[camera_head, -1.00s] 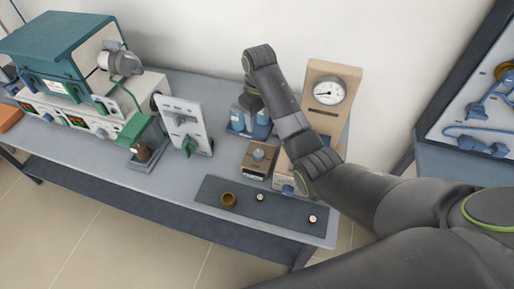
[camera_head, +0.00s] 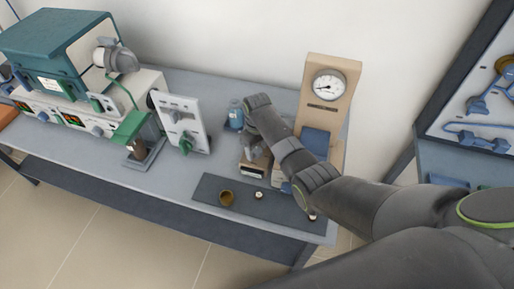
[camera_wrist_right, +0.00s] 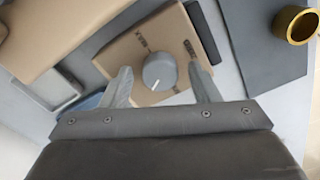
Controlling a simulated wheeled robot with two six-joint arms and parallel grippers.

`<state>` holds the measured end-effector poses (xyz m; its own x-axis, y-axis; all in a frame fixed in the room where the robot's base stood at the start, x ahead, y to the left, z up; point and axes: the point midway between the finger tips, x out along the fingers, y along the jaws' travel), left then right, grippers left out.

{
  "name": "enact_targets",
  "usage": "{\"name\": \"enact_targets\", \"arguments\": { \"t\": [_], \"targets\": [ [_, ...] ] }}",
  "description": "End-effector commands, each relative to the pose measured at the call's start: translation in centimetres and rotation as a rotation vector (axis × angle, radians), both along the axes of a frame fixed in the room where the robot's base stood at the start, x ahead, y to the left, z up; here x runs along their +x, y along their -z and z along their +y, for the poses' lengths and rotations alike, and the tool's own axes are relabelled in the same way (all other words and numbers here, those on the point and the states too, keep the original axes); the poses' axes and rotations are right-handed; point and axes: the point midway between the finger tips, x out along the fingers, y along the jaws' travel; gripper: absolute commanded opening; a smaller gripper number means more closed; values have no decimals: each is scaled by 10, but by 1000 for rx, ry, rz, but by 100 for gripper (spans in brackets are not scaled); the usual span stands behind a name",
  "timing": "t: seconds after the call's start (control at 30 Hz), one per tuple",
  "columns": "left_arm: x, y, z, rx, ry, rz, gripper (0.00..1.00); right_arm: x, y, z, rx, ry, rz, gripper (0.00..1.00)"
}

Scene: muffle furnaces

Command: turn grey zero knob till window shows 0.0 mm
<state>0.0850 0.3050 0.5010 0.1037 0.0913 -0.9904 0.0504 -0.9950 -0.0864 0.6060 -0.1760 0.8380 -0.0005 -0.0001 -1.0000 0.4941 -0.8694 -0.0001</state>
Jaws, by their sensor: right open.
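The grey knob (camera_wrist_right: 159,72) is round with a white pointer line and sits on top of a brown box (camera_wrist_right: 130,50) with dark markings. In the right wrist view my right gripper (camera_wrist_right: 161,80) is open, with one finger on each side of the knob. Gaps show between the fingers and the knob, so it is not gripped. In the head view my right arm covers the knob and much of the box (camera_head: 250,171). A window reading cannot be made out. My left gripper is not in view.
A tall beige stand with a round dial (camera_head: 329,86) is right of my wrist. A dark mat (camera_head: 213,187) with a brass cup (camera_head: 227,197) lies in front. A blue bottle (camera_head: 235,114) and a white panel (camera_head: 181,122) are to the left.

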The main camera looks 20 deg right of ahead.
Motion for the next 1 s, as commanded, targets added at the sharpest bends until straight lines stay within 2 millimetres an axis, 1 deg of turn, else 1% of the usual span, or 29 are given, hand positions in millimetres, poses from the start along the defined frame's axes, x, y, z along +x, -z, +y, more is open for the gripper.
{"name": "enact_targets", "arguments": {
  "t": [0.1, 0.33, 0.37, 0.6, 0.7, 0.87, 1.0],
  "targets": [
    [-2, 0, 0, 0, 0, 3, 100, 0, 3, 0, 0, 0, 0, 56],
    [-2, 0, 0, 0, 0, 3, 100, 0, 4, 0, 0, 0, 0, 56],
    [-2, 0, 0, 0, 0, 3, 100, 0, 4, 0, 0, 0, 0, 53],
    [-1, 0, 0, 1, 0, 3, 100, 0, 3, 0, 0, 0, 0, 22],
    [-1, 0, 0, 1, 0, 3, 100, 0, 3, 0, 0, 0, 0, 11],
    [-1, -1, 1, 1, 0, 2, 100, 0, 3, 0, 0, 10, 0, 11],
    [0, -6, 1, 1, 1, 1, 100, 0, 1, 0, 0, 52, 0, 11]
  ]
}}
